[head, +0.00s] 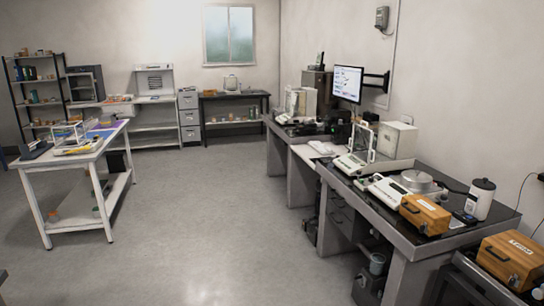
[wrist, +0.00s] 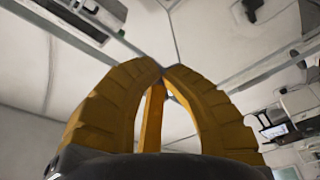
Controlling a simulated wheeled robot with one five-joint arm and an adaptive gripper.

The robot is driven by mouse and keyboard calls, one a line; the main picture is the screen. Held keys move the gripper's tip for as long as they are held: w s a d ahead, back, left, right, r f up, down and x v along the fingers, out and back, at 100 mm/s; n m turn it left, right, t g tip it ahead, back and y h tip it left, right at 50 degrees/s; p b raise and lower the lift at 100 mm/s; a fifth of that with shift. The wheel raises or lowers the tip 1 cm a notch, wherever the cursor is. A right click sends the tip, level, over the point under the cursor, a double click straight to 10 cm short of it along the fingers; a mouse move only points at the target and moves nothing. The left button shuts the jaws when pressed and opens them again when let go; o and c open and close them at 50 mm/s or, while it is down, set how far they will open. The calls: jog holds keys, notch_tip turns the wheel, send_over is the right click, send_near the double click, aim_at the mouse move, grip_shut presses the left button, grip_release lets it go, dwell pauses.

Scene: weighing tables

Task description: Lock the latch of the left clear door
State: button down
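A white balance (head: 350,163) with a clear glass draft shield (head: 362,142) stands on the right-hand bench in the head view. A clear-walled box (head: 68,133) stands on the white table at left. Both are small; I cannot make out a latch or its state, nor tell which panel is the left clear door. My gripper (wrist: 163,70) shows only in the wrist view. Its yellow ribbed fingers come together at the tips, with nothing between them. It points towards the room's upper walls and ceiling, away from any clear door.
The dark-topped bench (head: 345,185) runs along the right wall, with orange wooden cases (head: 425,214), a monitor (head: 347,84) and other instruments. The white table (head: 88,153) stands at left. Shelves (head: 38,95) and a fume cabinet line the back. The grey floor between is clear.

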jog(key=shift+w+a+r, duration=0.1)
jog(key=shift+w+r, duration=0.2)
jog(key=shift+r, duration=0.15)
dwell(0.5)
jog(key=shift+s+r+b, duration=0.15)
jog(key=shift+r+b, duration=0.05)
jog(key=shift+b, duration=0.65)
jog(key=shift+s+r+b, duration=0.25)
jog(key=shift+r+b, duration=0.25)
jog(key=shift+r, duration=0.1)
dwell(0.6)
jog(key=shift+s+d+f, duration=0.15)
jog(key=shift+s+d, duration=0.1)
jog(key=shift+s, duration=0.05)
dwell(0.4)
jog(key=c, duration=2)
grip_release()
